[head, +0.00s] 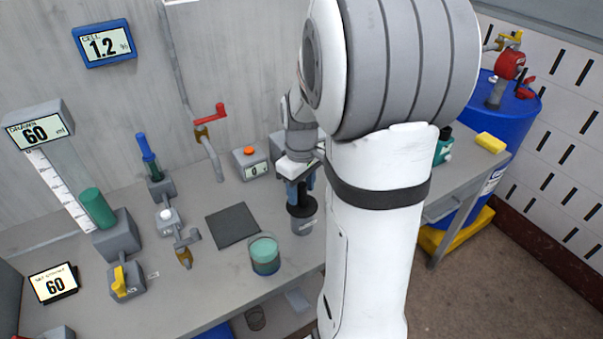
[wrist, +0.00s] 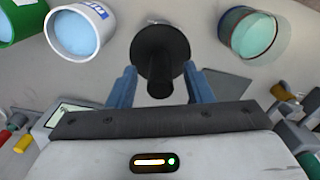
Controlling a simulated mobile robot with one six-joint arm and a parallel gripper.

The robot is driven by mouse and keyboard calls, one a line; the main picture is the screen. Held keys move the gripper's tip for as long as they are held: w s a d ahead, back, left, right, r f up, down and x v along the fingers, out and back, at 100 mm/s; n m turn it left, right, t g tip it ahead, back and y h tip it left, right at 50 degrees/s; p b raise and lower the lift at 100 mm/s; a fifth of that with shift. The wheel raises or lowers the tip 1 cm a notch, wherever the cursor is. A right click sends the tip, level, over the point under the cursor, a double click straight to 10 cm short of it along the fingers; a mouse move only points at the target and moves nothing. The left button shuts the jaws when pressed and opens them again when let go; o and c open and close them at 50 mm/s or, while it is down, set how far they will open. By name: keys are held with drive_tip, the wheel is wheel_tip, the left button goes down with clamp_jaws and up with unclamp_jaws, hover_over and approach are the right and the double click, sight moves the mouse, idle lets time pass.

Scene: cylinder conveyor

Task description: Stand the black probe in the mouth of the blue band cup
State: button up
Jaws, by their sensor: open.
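The black probe (head: 301,203) stands upright in a grey holder (head: 304,224) on the bench, under my gripper (head: 302,182). In the wrist view the probe's wide black disc and knob (wrist: 160,50) show end-on. My gripper's blue fingers (wrist: 159,78) are open, one on each side of the knob, with gaps visible. The blue band cup (wrist: 82,32), white with a blue band and light blue inside, is at the upper left of the wrist view. In the head view the cup is hidden, apparently behind my arm.
A glass beaker with teal contents (head: 264,254) stands left of the holder; it also shows in the wrist view (wrist: 253,34). A green cup (wrist: 20,20) is beside the blue band cup. A dark mat (head: 232,225) lies flat, with valves and displays farther left.

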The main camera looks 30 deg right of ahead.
drive_tip(key=shift+f, duration=0.65)
drive_tip(key=shift+c, duration=0.6)
clamp_jaws()
